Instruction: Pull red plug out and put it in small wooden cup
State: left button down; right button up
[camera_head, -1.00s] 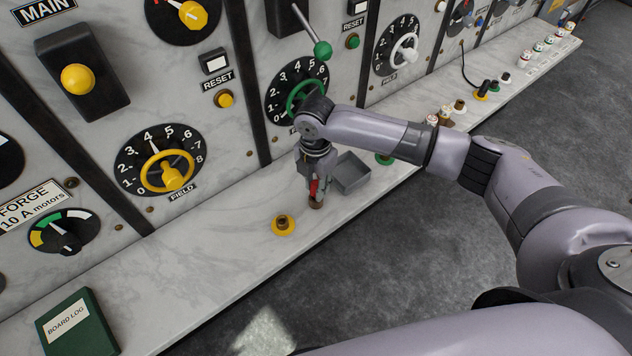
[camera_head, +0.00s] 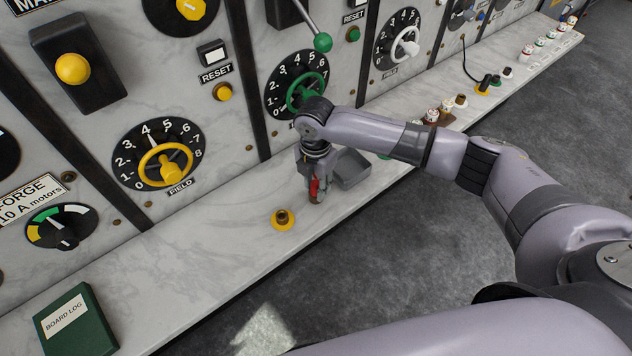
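My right gripper (camera_head: 316,192) points down over the marble ledge, below the green-handled dial. Red shows between its fingers; this is the red plug (camera_head: 314,187), and the fingers look shut on it. A small brownish shape, likely the small wooden cup (camera_head: 317,201), sits right under the fingertips and is mostly hidden. I cannot tell whether the plug's lower end is inside it. My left gripper is out of view.
A yellow-ringed socket (camera_head: 283,219) stands left of the gripper with no plug in it. A grey tray (camera_head: 352,169) is close on the right. A green board log book (camera_head: 75,321) lies at the lower left. The ledge between is clear.

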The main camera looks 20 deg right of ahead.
aim_at(315, 182)
jog(key=o, duration=0.4)
jog(key=shift+c, duration=0.2)
notch_tip(315, 182, up, 12)
dwell(0.4)
dwell(0.6)
